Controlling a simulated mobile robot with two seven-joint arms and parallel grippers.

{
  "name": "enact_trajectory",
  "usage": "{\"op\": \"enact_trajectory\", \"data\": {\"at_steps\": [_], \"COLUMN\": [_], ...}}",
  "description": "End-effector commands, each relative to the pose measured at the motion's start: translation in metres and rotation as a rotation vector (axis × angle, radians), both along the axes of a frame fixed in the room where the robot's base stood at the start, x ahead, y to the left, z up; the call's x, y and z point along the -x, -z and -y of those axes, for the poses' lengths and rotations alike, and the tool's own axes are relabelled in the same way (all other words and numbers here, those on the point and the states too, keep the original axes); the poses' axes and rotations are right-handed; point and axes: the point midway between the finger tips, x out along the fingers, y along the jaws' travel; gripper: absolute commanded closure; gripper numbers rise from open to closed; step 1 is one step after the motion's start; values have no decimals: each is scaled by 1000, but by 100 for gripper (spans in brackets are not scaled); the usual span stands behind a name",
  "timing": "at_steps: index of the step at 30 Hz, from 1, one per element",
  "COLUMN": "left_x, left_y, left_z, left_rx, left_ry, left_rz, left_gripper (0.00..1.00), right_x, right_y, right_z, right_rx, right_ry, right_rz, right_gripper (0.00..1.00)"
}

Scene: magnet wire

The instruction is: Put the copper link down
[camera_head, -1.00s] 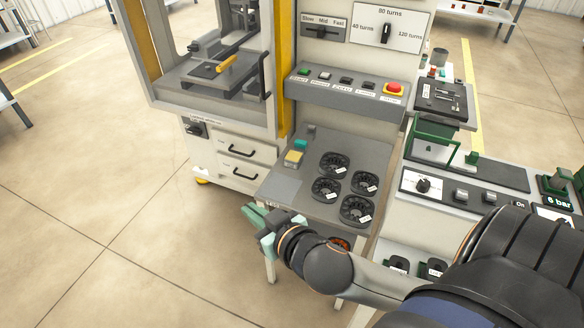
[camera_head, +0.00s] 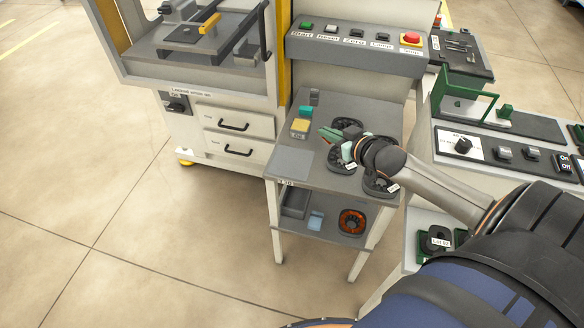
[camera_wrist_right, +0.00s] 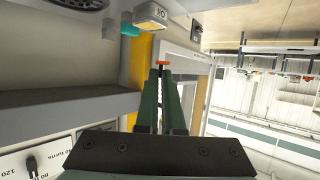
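My right gripper (camera_head: 328,134) is over the small grey side table (camera_head: 290,165), its green fingers pointing left. In the right wrist view the fingers (camera_wrist_right: 161,75) are close together with a small copper-orange piece, the copper link (camera_wrist_right: 162,63), at their tips. They appear shut on it. The link is too small to make out in the head view. My left gripper is not in view.
Black round discs (camera_head: 343,160) sit on the table, partly hidden by my right arm. A yellow block (camera_head: 299,127) and a teal block (camera_head: 306,111) stand near its back left. A copper-coloured coil (camera_head: 352,221) lies on the lower shelf. The table's front left is clear.

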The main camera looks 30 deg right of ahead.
Motion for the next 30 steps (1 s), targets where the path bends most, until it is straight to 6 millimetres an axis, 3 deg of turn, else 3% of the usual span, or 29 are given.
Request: {"op": "enact_trajectory", "data": {"at_steps": [1, 3, 8, 11, 21, 25, 30], "left_x": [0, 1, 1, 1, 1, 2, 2], "left_y": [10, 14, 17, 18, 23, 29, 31], "left_z": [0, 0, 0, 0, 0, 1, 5], "left_rx": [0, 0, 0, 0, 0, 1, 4], "left_ry": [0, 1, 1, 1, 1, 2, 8], "left_rz": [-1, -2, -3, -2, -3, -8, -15], "left_gripper": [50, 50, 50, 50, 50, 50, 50], "right_x": [-6, -11, -16, -21, -49, -55, -60], "right_y": [1, -3, -10, -6, 32, 60, 76], "right_z": [22, 43, 64, 54, -24, -41, -53], "right_rx": [9, 6, 0, -10, -12, -8, -4], "right_ry": [18, 40, 65, 69, 68, 69, 70], "right_rz": [2, 1, 0, 2, 0, -3, -2], "right_gripper": [100, 100, 100, 100, 100, 100, 100]}}
